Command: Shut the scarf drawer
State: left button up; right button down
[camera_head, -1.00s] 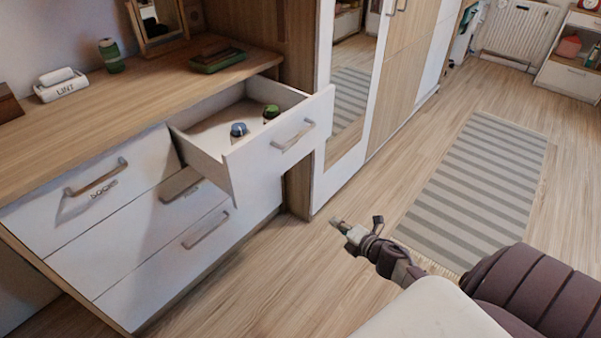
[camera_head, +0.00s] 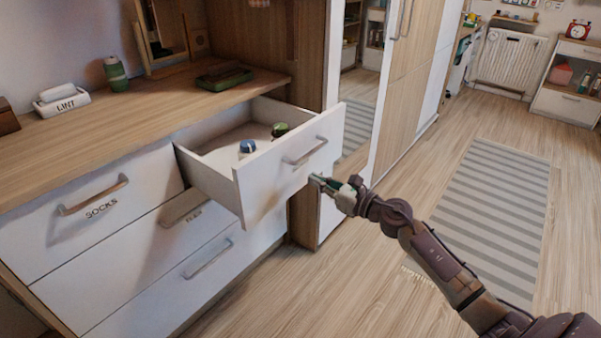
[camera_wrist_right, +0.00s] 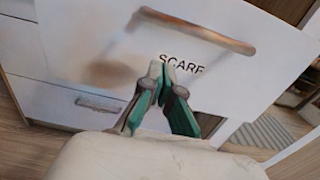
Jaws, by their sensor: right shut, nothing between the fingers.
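The scarf drawer (camera_head: 262,185) is the upper right drawer of the white and wood dresser. It is pulled well out, and two small rolled items, one blue and white (camera_head: 247,147) and one green (camera_head: 280,129), lie inside. Its front carries a bar handle (camera_head: 305,152); in the right wrist view the handle (camera_wrist_right: 190,32) sits above the label SCARF (camera_wrist_right: 181,63). My right gripper (camera_head: 314,180) is shut and empty, with its tips at the lower right of the drawer front. In the wrist view the fingertips (camera_wrist_right: 160,66) overlap the label; contact is unclear. My left gripper is not in view.
The socks drawer (camera_head: 135,195) and lower drawers are closed. A mirrored wardrobe (camera_head: 405,90) stands just right of the dresser. The floor around the striped rug (camera_head: 495,205) is clear.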

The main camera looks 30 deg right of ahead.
aim_at(292, 169)
jog(key=x, duration=0.4)
jog(key=shift+w+a, duration=0.1)
jog(key=shift+w, duration=0.15)
jog(key=shift+w+a, duration=0.25)
jog(key=shift+w, duration=0.3)
jog(key=shift+w, duration=0.1)
